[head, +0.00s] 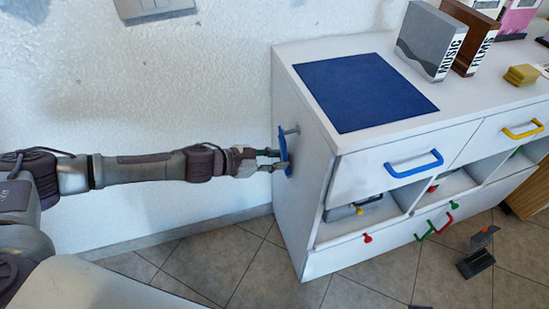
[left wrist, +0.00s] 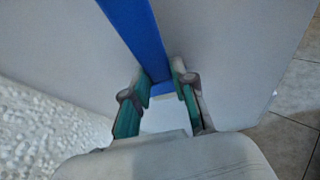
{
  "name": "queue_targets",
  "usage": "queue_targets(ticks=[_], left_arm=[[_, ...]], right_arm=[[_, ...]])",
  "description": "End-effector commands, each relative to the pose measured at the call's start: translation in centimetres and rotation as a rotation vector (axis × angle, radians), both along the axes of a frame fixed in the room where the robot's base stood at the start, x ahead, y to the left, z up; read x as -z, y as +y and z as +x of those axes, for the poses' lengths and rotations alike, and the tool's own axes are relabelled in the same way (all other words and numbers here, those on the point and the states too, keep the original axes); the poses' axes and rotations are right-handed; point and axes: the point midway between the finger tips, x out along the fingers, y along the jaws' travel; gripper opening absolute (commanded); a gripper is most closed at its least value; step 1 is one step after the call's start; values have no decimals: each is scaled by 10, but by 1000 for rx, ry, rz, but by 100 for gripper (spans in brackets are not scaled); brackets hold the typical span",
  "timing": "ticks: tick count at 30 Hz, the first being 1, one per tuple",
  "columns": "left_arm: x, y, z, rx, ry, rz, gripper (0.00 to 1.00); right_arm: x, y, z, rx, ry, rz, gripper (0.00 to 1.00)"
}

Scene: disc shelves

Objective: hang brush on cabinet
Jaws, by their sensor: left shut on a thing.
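The blue brush (head: 283,146) is upright beside the left side wall of the white cabinet (head: 304,215). My left gripper (head: 274,160) is shut on it, with the fingers pointing right toward that wall. A short grey peg (head: 293,130) sticks out of the wall near the brush's upper end. I cannot tell whether the brush is around the peg or only beside it. In the left wrist view, the long blue part of the brush (left wrist: 137,35) runs down between the green-padded fingertips of my left gripper (left wrist: 160,88). My right gripper is out of view.
The cabinet top holds a blue mat (head: 365,92), a grey MUSIC holder (head: 431,40), a brown FILMS holder (head: 473,38) and a yellow block (head: 522,75). A drawer with a blue handle (head: 414,164) faces front.

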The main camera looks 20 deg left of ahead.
Motion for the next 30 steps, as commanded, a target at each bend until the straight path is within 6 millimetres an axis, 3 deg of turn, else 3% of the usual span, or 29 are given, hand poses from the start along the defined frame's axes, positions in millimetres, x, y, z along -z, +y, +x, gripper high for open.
queue_targets(ticks=[13, 14, 18, 30], left_arm=[[-2, -7, -1, 12, -1, -11, 0], [-2, -7, -1, 12, -1, -11, 29], [-2, -6, -1, 9, -2, -8, 52], [-2, 1, -3, 4, 0, -4, 55]], right_arm=[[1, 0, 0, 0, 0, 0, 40], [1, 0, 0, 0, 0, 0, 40], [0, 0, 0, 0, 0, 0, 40], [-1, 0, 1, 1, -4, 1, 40]])
